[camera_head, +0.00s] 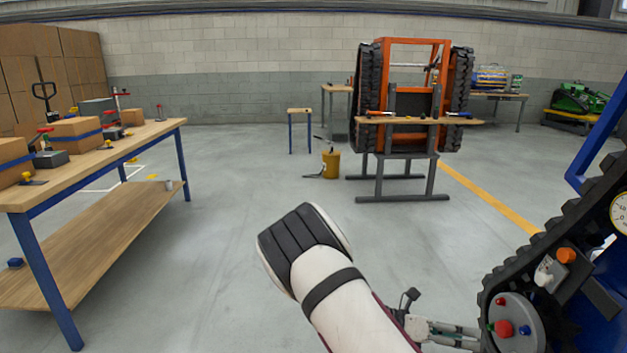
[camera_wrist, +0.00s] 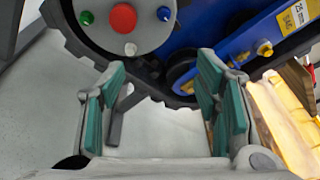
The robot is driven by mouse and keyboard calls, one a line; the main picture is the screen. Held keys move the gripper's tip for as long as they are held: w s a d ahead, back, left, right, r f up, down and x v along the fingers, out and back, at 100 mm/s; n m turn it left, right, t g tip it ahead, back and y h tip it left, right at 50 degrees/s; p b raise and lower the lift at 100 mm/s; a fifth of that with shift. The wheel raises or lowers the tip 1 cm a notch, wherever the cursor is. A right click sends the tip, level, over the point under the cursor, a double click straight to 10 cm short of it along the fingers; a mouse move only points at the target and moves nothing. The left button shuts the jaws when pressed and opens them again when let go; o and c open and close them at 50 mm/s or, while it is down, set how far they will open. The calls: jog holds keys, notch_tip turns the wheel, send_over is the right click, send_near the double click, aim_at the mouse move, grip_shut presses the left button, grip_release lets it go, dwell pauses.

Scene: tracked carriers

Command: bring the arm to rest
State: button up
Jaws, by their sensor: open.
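My gripper (camera_wrist: 165,110) is open, with its green-padded fingers apart and nothing between them in the wrist view. In the head view my white arm reaches from the bottom centre towards the lower right, and my gripper (camera_head: 450,333) shows partly there. It is close to a grey round panel (camera_head: 515,322) with red, green and blue knobs on a black-tracked blue carrier (camera_head: 590,290). In the wrist view the same panel (camera_wrist: 125,22) is just ahead of the fingers. I cannot tell whether any finger touches the carrier.
A wooden bench (camera_head: 95,160) with boxes stands at the left. An orange tracked machine (camera_head: 410,90) with a shelf stands at the back, near a yellow canister (camera_head: 331,164). The grey floor (camera_head: 220,220) between is mostly clear. A yellow thing (camera_wrist: 285,130) lies right of the fingers.

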jog(key=s+a+r+m+g+y, duration=0.1)
jog(key=s+a+r+m+y, duration=0.4)
jog(key=s+r+m, duration=0.4)
jog(key=s+a+r+m+y, duration=0.2)
jog(key=s+r+m+y, duration=0.5)
jog(key=r, duration=0.4)
jog(key=s+a+r+m+t+y, duration=0.1)
jog(key=s+a+r+m, duration=0.15)
jog(key=s, duration=0.35)
jog(key=s+a+r+m+t+y, duration=0.1)
jog(key=s+a+m+t+y, duration=0.15)
jog(key=s, duration=0.35)
jog(key=s+a+r+m+t, duration=0.1)
jog(key=s+a+r+m, duration=0.1)
jog(key=s+a+m, duration=0.3)
notch_tip(320, 180, up, 26)
jog(key=s+d+n+t+p, duration=0.1)
jog(key=d+t+p, duration=0.1)
jog(key=p, duration=2.2)
jog(key=shift+d+f+t, duration=0.25)
jog(key=shift+d+t, duration=0.05)
jog(key=shift+t, duration=0.35)
